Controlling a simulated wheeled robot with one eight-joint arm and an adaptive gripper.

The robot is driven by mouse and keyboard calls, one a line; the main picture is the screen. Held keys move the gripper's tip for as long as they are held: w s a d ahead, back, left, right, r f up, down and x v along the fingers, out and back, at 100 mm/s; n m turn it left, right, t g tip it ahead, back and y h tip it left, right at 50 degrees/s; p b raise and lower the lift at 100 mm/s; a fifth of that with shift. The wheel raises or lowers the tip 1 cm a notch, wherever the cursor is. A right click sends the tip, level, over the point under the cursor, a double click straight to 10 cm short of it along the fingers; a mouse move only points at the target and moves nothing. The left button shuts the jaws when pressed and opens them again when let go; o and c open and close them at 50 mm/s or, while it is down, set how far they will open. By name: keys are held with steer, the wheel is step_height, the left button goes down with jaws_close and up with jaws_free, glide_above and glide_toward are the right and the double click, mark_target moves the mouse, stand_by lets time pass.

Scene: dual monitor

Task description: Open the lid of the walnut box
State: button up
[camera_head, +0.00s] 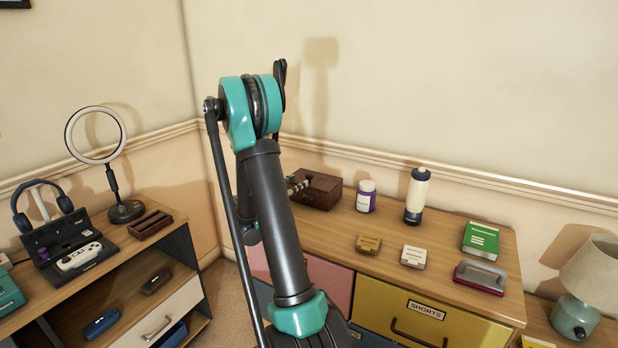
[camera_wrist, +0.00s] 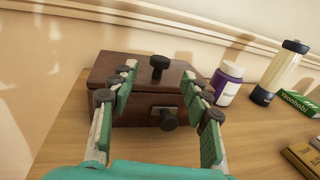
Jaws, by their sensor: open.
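The walnut box (camera_head: 321,190) is dark brown and stands at the back left of the dresser top, partly behind my arm in the head view. In the wrist view the walnut box (camera_wrist: 142,74) is straight ahead, with its lid down. A dark round knob (camera_wrist: 159,64) stands on the lid, and another dark knob (camera_wrist: 168,119) sticks out of its front on a small plate. My gripper (camera_wrist: 161,90) is open and empty, its green-padded fingers spread either side of the knobs. I cannot tell whether a finger touches the box.
The wall is close behind the box.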

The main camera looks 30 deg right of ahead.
mark_target(309, 175)
steer(key=x, duration=0.7)
steer(key=shift+d, duration=0.2)
jaws_close()
